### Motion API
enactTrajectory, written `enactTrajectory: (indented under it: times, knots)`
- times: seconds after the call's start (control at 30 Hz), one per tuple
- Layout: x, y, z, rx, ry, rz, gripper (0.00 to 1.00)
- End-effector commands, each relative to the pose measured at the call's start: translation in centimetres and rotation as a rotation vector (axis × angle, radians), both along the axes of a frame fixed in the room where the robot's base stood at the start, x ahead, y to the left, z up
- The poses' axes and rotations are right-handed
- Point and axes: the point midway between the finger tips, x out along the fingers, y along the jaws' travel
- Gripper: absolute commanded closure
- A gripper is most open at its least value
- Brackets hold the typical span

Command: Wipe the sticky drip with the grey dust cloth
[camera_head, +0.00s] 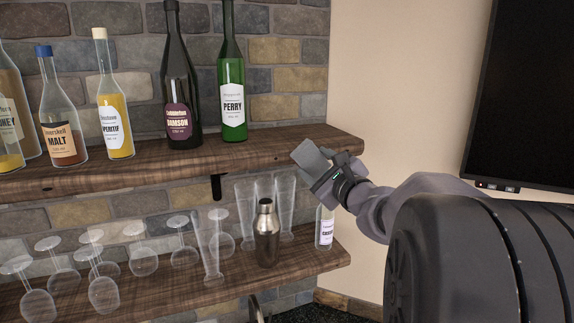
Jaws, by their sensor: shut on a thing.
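My gripper (326,174) is at the right end of the upper wooden shelf (262,154), in front of its edge. It is shut on a flat, pale grey piece, which looks like the grey dust cloth (310,157). The cloth overlaps the shelf's front edge in the picture; I cannot tell whether it touches the wood. I cannot make out the sticky drip; the cloth and gripper hide part of the shelf end.
Several bottles stand on the upper shelf, the green PERRY bottle (232,90) nearest my gripper. The lower shelf (205,293) holds glasses, a metal shaker (266,235) and a small bottle (324,229) below my gripper. A dark screen (525,95) is at right.

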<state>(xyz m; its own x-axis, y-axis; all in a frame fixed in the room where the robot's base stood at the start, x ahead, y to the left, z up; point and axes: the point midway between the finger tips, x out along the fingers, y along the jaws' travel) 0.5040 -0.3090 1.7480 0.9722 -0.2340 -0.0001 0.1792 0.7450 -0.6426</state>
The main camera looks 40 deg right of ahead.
Motion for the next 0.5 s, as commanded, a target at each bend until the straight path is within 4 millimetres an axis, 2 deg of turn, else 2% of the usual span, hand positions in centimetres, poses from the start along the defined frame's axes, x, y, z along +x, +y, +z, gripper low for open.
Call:
enactTrajectory:
  times: [0.5]
  knots:
    - [1.01, -0.24, 0.01, -0.001, 0.000, 0.000, 0.77]
